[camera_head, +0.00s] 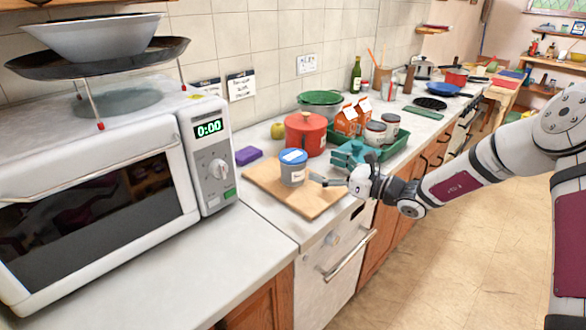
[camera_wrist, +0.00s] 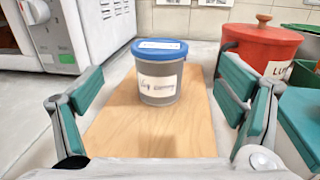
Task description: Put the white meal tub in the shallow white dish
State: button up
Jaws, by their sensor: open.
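A pale grey-white tub (camera_head: 292,170) with a blue lid and a handwritten label stands upright on a wooden board. It also shows in the wrist view (camera_wrist: 159,82), centred ahead of my gripper. My gripper (camera_head: 333,168) is open and empty, close to the right of the tub in the head view. In the wrist view its teal-padded fingers spread wide to either side of the tub, touching neither side. A white dish (camera_head: 95,38) sits in a dark pan on a rack on top of the microwave; its inside is mostly hidden.
The wooden board (camera_head: 260,183) lies on the counter beside the microwave (camera_head: 100,200). A red pot (camera_head: 305,134) stands just behind the tub, and a purple block (camera_head: 248,155) lies left of it. A green crate with cartons and jars (camera_head: 391,151) is to the right. The front-left counter is clear.

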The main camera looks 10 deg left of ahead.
aim_at(294, 155)
jog(key=x, duration=1)
jog(key=shift+a+f, duration=0.2)
jog(key=shift+f, duration=0.1)
jog(key=shift+r, duration=0.1)
jog(key=c, duration=1.6)
